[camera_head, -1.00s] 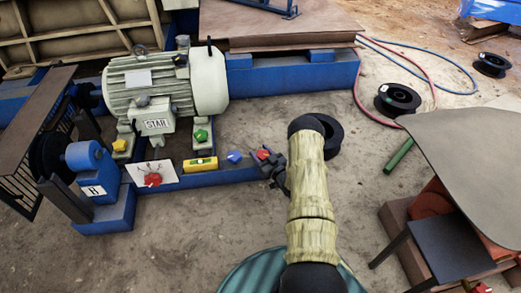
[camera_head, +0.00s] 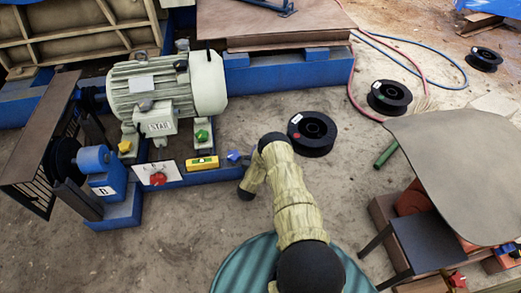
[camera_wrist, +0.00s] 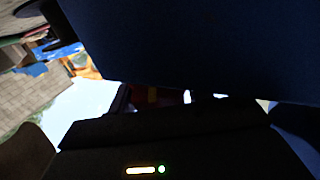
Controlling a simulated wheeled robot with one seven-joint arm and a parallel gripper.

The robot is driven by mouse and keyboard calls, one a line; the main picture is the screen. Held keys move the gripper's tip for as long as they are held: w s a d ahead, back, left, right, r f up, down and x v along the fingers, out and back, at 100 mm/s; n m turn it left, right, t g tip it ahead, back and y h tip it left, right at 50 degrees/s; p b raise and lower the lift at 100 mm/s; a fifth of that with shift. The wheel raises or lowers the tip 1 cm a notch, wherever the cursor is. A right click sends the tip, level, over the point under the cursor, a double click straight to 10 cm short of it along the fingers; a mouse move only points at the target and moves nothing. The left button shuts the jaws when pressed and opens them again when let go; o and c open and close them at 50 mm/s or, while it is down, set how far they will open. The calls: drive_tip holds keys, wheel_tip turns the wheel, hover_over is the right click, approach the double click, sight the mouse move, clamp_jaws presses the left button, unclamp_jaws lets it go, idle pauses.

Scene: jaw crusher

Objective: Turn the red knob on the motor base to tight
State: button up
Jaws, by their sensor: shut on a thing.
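The grey-green motor (camera_head: 160,85) stands on a blue base (camera_head: 190,178) at left. A red knob (camera_head: 158,179) sits on a white plate (camera_head: 143,172) on the base. A yellow level (camera_head: 202,162) and a blue knob (camera_head: 234,156) lie to its right. My forearm reaches the base's right end and hides my gripper and the second red knob there in the head view. In the dark wrist view my gripper (camera_wrist: 165,98) is shut, with a small dark red patch between its jaws. It appears to be that red knob, mostly hidden. A dark blue surface fills the upper part.
Green (camera_head: 202,136) and yellow (camera_head: 125,147) knobs sit by the motor's feet. A black spool (camera_head: 312,133) lies on the ground right of my arm. A table (camera_head: 455,165) stands at right. Open ground lies in front of the base.

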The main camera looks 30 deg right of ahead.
drive_tip(key=shift+s+m+g+h, duration=0.1)
drive_tip(key=shift+m+g+h, duration=0.8)
drive_tip(key=shift+g+h, duration=0.1)
drive_tip(key=o, duration=1)
